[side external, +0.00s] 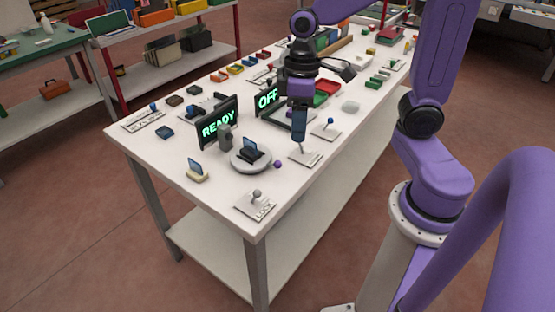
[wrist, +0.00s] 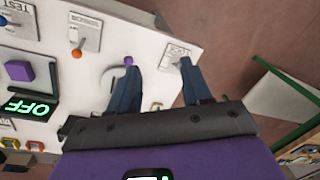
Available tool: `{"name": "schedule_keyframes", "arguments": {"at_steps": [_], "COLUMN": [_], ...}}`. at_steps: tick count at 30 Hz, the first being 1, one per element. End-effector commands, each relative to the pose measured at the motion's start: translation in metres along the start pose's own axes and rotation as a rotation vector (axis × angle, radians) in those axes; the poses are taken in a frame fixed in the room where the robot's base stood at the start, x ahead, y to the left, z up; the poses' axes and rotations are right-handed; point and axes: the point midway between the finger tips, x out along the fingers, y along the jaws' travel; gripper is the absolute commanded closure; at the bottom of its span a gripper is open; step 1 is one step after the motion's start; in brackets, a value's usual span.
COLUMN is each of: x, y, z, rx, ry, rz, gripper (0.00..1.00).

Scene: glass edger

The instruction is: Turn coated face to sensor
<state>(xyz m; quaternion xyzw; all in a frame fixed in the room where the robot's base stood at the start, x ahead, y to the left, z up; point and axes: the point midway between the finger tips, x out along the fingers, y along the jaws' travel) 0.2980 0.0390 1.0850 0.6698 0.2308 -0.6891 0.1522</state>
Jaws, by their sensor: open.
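A round grey turntable (side external: 250,160) sits near the front of the white table, with a dark holder and a bluish glass piece (side external: 250,144) upright on it. A purple knob (side external: 278,163) sticks out from its right side; the knob also shows in the wrist view (wrist: 128,61). A grey post (side external: 225,138), perhaps the sensor, stands just behind the turntable. I cannot tell which face is coated. My gripper (side external: 299,138) is open and empty, pointing down right of the turntable. In the wrist view its blue fingers (wrist: 161,88) are spread, and the left finger partly hides the turntable.
A READY display (side external: 218,123) and an OFF display (side external: 267,99) stand behind. A LOCK lever (side external: 256,197) is at the front corner. A lever plate (side external: 307,157) lies under my gripper, another lever (side external: 330,123) beyond. A second glass piece (side external: 196,168) stands on a pale block at left.

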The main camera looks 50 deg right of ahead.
Motion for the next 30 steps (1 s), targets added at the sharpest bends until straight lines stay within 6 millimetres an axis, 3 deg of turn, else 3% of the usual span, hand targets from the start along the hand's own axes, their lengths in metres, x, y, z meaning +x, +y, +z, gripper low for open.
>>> {"name": "schedule_keyframes", "arguments": {"at_steps": [6,12,20,30], "x": [-0.007,-0.011,-0.004,0.054], "y": [0.055,0.089,0.098,0.093], "z": [-0.028,-0.037,-0.039,-0.041], "rx": [0.211,0.322,0.349,0.349], "ry": [0.024,0.044,0.048,0.043], "rz": [-0.045,-0.071,-0.079,-0.079], "gripper": [0.51,0.51,0.51,0.51]}}
